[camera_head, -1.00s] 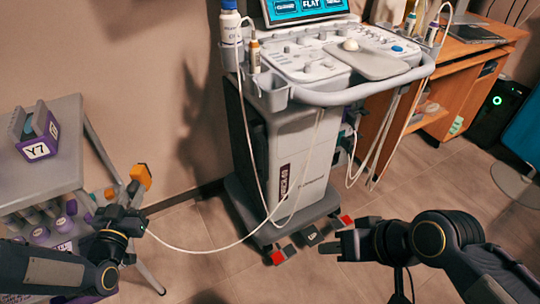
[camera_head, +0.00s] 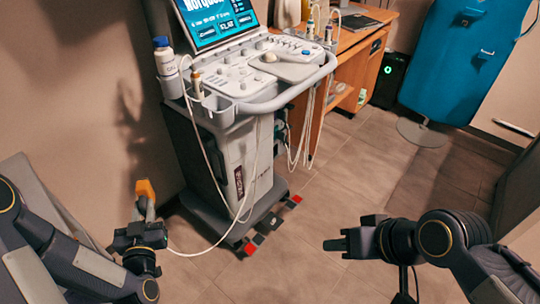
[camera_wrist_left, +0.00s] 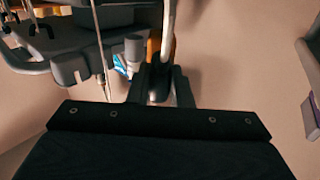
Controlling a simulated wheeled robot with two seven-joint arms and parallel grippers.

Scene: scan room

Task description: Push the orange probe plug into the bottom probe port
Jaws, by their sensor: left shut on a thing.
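An orange plug (camera_head: 146,188) with a grey lower part stands up from my left gripper (camera_head: 143,222), which is shut on it, at the lower left of the head view. A thin white cable (camera_head: 200,252) runs from there to the ultrasound cart (camera_head: 222,160). In the left wrist view, a sliver of orange (camera_wrist_left: 153,46) shows behind the dark fingers (camera_wrist_left: 158,80). The held plug is apart from the cart. I cannot make out the bottom probe port. My right gripper (camera_head: 332,244) is over the floor at centre right, holding nothing visible; its finger gap is unclear.
A blue chair-like piece (camera_head: 455,60) stands at the far right.

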